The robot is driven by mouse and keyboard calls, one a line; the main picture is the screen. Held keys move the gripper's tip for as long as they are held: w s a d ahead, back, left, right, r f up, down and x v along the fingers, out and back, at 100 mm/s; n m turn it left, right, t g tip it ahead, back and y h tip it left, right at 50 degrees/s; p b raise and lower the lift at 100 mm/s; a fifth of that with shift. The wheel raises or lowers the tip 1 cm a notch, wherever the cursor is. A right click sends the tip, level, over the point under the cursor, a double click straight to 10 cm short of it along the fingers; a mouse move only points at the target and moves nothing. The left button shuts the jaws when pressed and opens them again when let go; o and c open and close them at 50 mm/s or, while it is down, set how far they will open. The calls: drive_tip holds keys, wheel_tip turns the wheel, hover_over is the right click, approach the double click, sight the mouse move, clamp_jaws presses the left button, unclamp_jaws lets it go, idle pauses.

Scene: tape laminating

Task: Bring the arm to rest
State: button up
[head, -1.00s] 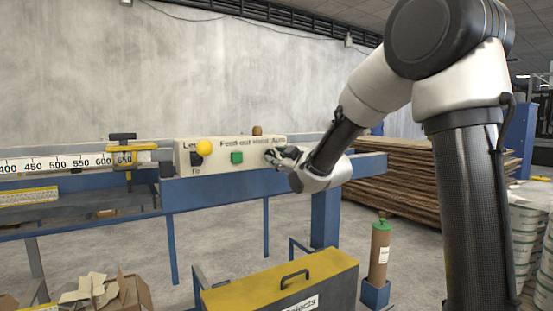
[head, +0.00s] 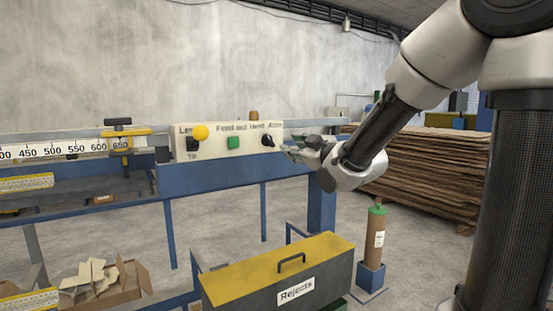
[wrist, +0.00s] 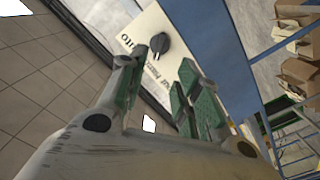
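My gripper (head: 290,148) is in the air just to the right of the cream control panel (head: 215,142) in the head view. A black rotary knob (head: 267,140) sits at the panel's right end, by the word "Hand". In the wrist view the green-padded fingers (wrist: 155,88) stand apart with nothing between them. The knob (wrist: 160,43) shows beyond the fingertips, apart from them. The panel also carries a yellow button (head: 200,132), a green button (head: 233,143) and a dark switch at the left.
A yellow-lidded "Rejects" box (head: 280,270) stands below on the floor. A brown cylinder with a green cap (head: 376,235) is to its right. Stacked brown boards (head: 425,170) lie behind my arm. A carton of scraps (head: 100,280) is at lower left.

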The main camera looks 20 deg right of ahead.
drive_tip(key=s+d+f+m+g+h, duration=0.25)
drive_tip(key=f+g, duration=0.25)
drive_tip(key=f, duration=0.6)
drive_tip(key=s+d+f+m+g+h, duration=0.3)
drive_tip(key=s+d+f+m+g, duration=0.15)
drive_tip(key=s, duration=0.35)
drive_tip(key=s+d+r+m+g, duration=0.1)
drive_tip(key=s+d+m, duration=0.1)
drive_tip(key=s, duration=0.9)
drive_tip(key=s+d+r+m+g, duration=0.1)
drive_tip(key=s+d+r+g, duration=0.1)
drive_tip(key=s, duration=0.9)
drive_tip(key=shift+m, duration=0.4)
drive_tip(key=shift+g, duration=0.25)
